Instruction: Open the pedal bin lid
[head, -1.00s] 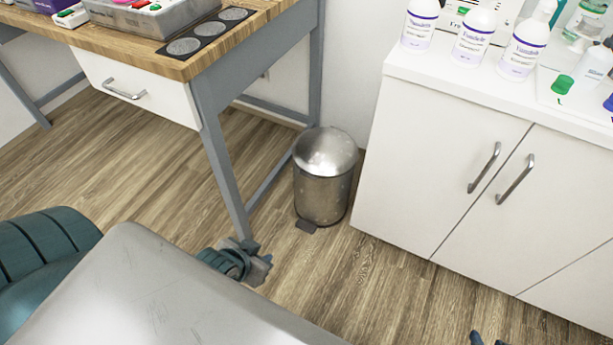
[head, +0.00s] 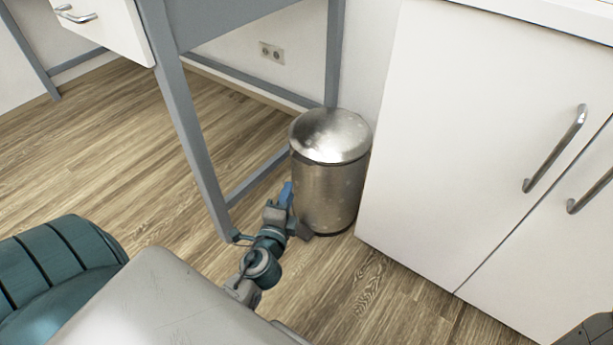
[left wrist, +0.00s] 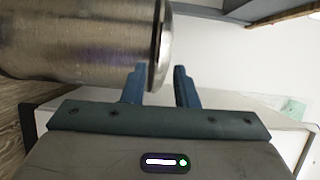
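The pedal bin (head: 328,195) is a brushed metal cylinder standing on the floor. Its domed lid (head: 331,134) is down. Its dark pedal (head: 305,234) shows low at the front, partly behind my gripper. My left gripper (head: 286,192) is in front of the bin's left side, with blue fingers pointing up. In the left wrist view, the fingers (left wrist: 160,76) are apart, and the edge of the lid (left wrist: 160,45) reaches between their tips. I cannot tell whether they touch it. A dark piece at the lower right corner may be part of my right gripper (head: 590,332); its fingers do not show.
A white cabinet (head: 450,150) with metal handles stands close at the bin's right. A grey table leg (head: 190,130) and low crossbar (head: 258,176) are at its left. A wall socket (head: 271,52) is behind. The wood floor in front is mostly clear.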

